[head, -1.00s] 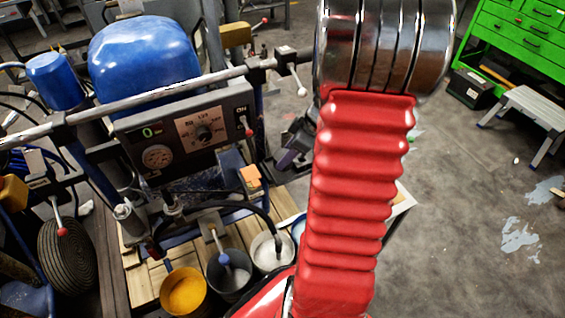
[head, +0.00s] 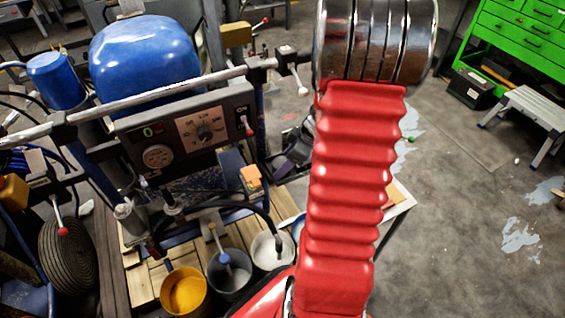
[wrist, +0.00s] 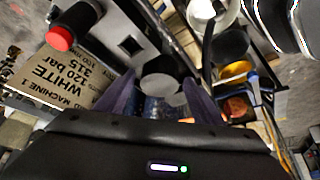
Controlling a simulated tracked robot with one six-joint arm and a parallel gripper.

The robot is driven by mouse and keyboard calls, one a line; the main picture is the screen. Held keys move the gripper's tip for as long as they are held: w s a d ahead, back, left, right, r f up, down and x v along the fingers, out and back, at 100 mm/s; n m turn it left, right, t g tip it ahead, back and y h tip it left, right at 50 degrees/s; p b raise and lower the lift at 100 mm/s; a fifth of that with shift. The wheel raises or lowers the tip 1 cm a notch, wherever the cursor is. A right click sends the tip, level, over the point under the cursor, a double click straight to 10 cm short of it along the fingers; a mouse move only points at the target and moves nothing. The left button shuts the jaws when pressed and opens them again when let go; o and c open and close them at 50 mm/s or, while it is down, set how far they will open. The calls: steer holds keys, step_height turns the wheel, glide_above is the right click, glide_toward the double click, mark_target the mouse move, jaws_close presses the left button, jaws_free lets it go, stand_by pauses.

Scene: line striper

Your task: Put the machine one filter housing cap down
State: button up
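My gripper (wrist: 160,88) shows in the wrist view with its two dark purple fingers on either side of a short grey round piece that looks like the filter housing cap (wrist: 160,75). The fingertips appear to touch its sides. In the head view my gripper (head: 296,148) is partly behind my red arm, and the cap cannot be made out there. A label reading machine 1, white (wrist: 72,75) lies left of the fingers in the wrist view. Which part is the filter housing is not clear.
A striping machine with a blue tank (head: 145,55) and control panel (head: 185,135) stands left. Yellow (head: 183,291), dark (head: 230,275) and white (head: 271,250) buckets stand on wooden slats. A red-tipped handle (wrist: 68,30) is near the gripper.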

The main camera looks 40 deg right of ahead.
steer(key=shift+o, duration=0.2)
steer(key=v, duration=1.2)
steer(key=shift+r, duration=0.1)
stand_by(0.7)
steer(key=shift+m, duration=0.3)
